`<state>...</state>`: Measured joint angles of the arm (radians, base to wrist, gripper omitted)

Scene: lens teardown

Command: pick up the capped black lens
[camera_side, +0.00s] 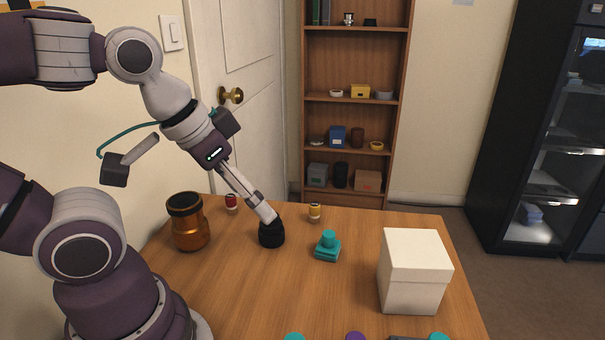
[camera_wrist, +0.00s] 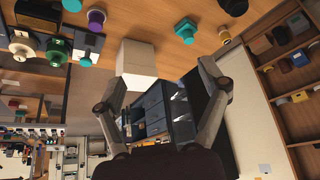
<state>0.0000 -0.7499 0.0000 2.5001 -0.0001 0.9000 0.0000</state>
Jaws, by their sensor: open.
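The black lens (camera_side: 271,236) stands upright on the wooden table, left of the middle in the side view. What seems to be the same lens (camera_wrist: 235,6) shows at the top edge of the wrist view, partly cut off. My gripper (camera_side: 269,214) comes down at a slant from the upper left, and its tip overlaps the top of the lens in the side view. I cannot tell whether it touches. In the wrist view my gripper (camera_wrist: 162,75) has its two fingers spread, with no object held between them. The lens is not between the fingers there.
A teal piece (camera_side: 328,248) and a white box (camera_side: 414,270) are to the right. Bare table lies in front of the lens.

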